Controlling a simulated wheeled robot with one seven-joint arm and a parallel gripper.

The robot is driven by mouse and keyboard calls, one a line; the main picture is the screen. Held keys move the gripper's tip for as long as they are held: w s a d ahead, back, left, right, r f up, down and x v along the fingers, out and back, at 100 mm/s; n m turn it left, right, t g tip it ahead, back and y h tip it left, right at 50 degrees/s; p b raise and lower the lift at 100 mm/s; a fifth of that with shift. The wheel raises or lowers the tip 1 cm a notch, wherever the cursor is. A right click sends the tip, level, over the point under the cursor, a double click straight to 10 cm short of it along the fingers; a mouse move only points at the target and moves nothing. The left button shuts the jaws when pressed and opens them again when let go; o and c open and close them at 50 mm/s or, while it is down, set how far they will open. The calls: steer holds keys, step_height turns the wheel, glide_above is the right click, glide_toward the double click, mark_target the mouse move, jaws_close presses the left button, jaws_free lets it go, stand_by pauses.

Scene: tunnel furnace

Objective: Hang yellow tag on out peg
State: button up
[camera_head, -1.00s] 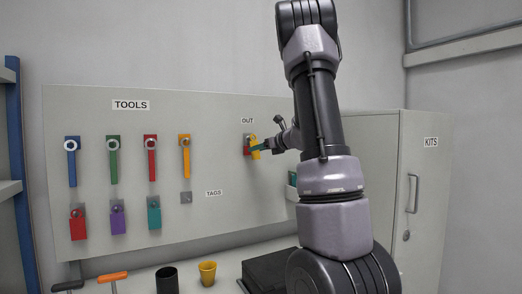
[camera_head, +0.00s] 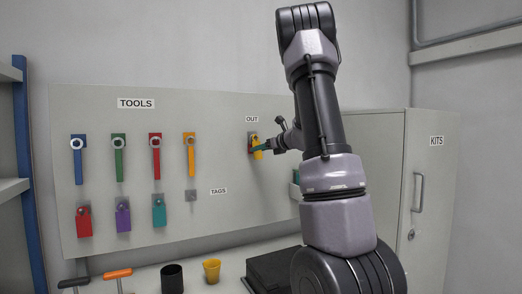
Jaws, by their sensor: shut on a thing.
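The yellow tag (camera_head: 257,154) is at the out peg, below the OUT label (camera_head: 252,119) on the grey tool board. My gripper (camera_head: 262,149) is shut on the yellow tag, reaching in from the right. A small red part (camera_head: 253,138) shows at the peg just above the tag. The peg itself is mostly hidden, and I cannot tell whether the tag's hole is around it.
Tools hang in a row on the board (camera_head: 90,110), with red (camera_head: 84,222), purple (camera_head: 123,219) and teal (camera_head: 158,216) tags below. A black cup (camera_head: 172,279), a yellow cup (camera_head: 212,271) and a black case (camera_head: 270,270) stand on the bench. A KITS cabinet (camera_head: 432,190) is at right.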

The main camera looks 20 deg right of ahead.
steer(key=o, duration=1.4)
steer(key=v, duration=1)
steer(key=shift+s, duration=0.4)
